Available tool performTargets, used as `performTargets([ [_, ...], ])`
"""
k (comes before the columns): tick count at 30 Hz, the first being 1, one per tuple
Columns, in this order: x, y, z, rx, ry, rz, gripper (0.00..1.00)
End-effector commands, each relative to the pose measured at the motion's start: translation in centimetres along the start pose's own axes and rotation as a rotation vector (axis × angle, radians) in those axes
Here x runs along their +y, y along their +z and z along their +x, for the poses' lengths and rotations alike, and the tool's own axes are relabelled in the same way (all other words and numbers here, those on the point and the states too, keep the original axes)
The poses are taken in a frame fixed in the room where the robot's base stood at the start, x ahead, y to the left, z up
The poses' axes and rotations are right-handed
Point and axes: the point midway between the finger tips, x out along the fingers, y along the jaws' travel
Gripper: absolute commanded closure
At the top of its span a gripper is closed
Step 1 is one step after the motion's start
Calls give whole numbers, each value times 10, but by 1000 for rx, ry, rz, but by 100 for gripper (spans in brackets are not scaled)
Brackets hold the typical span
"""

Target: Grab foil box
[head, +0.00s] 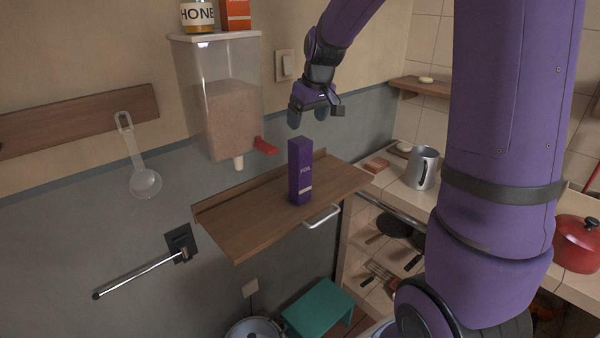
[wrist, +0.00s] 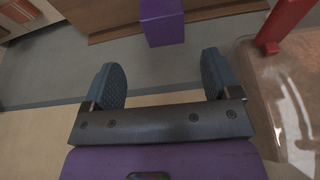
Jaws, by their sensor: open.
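The foil box (head: 300,172) is a tall, narrow purple box with a label. It stands upright on a small wooden wall shelf (head: 240,229). The top of the foil box (wrist: 162,20) also shows in the wrist view, ahead of the fingertips near the upper edge. My gripper (head: 308,117) is open and empty above the foil box in the head view, apart from it. In the wrist view my gripper (wrist: 162,76) has its two dark fingers wide apart, with nothing between them.
A clear dispenser (head: 228,100) with a red lever (head: 265,146) hangs on the wall left of the box; the lever (wrist: 285,20) is close on the right in the wrist view. A metal pitcher (head: 423,168) stands on the tiled counter at right. A ladle (head: 143,170) hangs at left.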

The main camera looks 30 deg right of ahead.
Motion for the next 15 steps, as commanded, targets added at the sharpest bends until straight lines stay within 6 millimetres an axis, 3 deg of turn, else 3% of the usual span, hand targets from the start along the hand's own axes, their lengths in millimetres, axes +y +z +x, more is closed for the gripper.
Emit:
performTargets([
  [7, -1, 1, 37, -4, -2, 0, 17],
  [15, -2, 1, 56, -2, -1, 0, 17],
])
